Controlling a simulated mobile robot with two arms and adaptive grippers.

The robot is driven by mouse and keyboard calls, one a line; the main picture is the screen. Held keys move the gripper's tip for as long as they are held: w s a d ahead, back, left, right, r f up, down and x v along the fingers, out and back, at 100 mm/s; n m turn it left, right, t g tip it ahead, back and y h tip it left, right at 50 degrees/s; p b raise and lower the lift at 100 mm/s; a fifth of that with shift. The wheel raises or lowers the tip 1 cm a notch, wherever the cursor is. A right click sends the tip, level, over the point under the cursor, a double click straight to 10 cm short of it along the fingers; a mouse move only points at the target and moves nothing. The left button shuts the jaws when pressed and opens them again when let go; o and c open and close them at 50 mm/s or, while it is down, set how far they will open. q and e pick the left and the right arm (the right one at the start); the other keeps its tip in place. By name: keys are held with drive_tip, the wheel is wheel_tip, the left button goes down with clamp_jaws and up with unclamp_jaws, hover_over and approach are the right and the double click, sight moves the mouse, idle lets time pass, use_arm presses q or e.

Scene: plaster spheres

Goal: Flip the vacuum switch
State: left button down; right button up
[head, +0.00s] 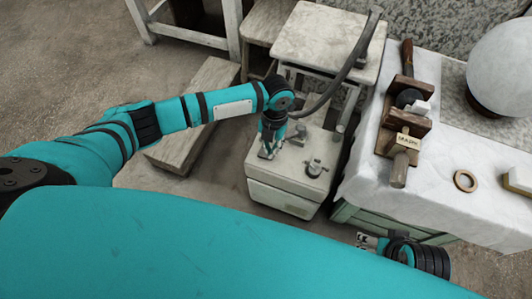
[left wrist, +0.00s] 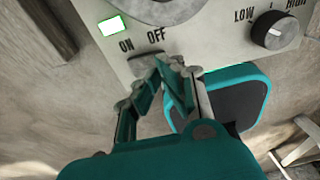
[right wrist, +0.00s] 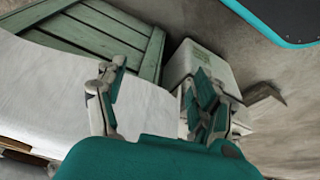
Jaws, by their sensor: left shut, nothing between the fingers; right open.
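The vacuum (head: 285,195) is a pale box on the floor with a hose on top, in the middle of the head view. Its panel (left wrist: 215,48) fills the top of the left wrist view, with the words ON and OFF and a lit green light (left wrist: 111,26).
A LOW-to-HIGH knob (left wrist: 274,30) sits on the panel's right. A cloth-covered table (head: 430,205) with tools and a white sphere (head: 502,65) stands at the right. A stool (head: 325,38) stands behind the vacuum, a wooden block (head: 192,118) left of it.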

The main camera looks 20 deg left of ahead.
use_arm(q)
drive_tip(key=shift+f, duration=0.35)
use_arm(e)
drive_tip(key=shift+s+r, duration=0.25)
drive_tip(key=shift+s, duration=0.1)
